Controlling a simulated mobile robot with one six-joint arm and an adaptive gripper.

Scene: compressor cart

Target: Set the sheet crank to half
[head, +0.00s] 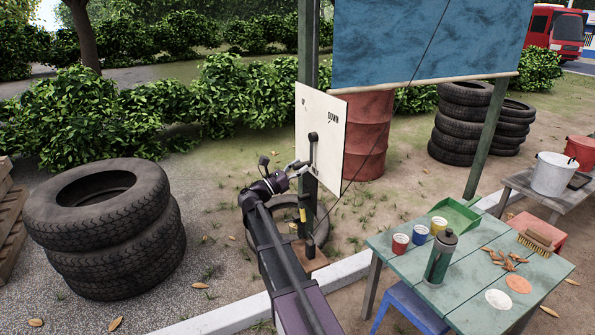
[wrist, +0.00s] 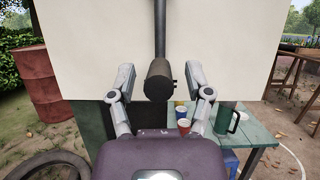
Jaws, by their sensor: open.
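The sheet crank (head: 313,149) is a dark bar on a white board (head: 327,118) fixed to a green post. In the wrist view the crank's bar (wrist: 159,28) runs straight down to a dark round handle (wrist: 158,82) that sticks out toward me. My gripper (wrist: 160,76) is open, with one finger on each side of the handle and visible gaps. In the head view my gripper (head: 302,167) is at the crank's lower end. The blue sheet (head: 425,40) hangs above, behind the board.
A green table (head: 465,265) with a flask (head: 440,257), cups and a green tray stands at right. Stacked tyres (head: 105,225) stand at left. A red drum (head: 368,135) is behind the board. One tyre lies around the post's foot.

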